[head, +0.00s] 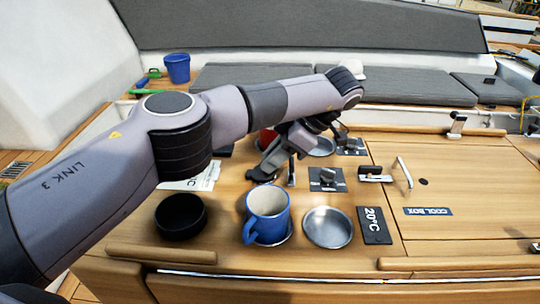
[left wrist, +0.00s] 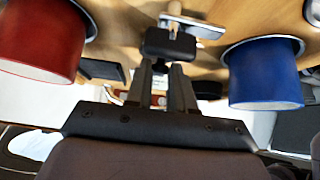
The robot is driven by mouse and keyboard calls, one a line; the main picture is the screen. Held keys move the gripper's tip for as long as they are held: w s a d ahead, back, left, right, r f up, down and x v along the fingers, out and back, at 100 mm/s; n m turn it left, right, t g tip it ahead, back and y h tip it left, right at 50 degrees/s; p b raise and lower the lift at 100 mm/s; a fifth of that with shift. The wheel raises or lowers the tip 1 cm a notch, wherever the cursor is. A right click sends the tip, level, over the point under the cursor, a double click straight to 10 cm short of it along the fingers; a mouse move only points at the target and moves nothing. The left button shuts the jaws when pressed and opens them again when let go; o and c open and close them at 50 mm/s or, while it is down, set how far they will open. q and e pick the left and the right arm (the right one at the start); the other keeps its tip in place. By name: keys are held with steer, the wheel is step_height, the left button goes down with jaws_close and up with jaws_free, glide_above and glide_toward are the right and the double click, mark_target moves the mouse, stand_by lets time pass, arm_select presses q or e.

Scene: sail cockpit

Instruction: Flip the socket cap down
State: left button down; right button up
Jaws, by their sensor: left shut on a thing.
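My left gripper (head: 277,164) reaches down over the wooden console between the red mug and the blue mug. In the left wrist view its two fingers (left wrist: 165,85) are close together, with a small dark block (left wrist: 168,45) at their tips. The block looks like the socket cap, and the gripper is shut on it. A light metal bar (left wrist: 192,25) lies just beyond the block. The socket itself is hidden, and I cannot tell the cap's exact angle. My right gripper is in neither view.
The blue mug (head: 267,215) and red mug (left wrist: 40,38) stand close on either side of the gripper.

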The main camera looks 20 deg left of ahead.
arm_select(q)
steer(key=shift+d+f+y, duration=0.15)
steer(key=shift+f+y, duration=0.1)
steer(key=shift+y, duration=0.15)
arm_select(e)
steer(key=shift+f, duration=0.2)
arm_select(q)
steer(key=c, duration=1)
jaws_free()
steer(key=shift+r, duration=0.2)
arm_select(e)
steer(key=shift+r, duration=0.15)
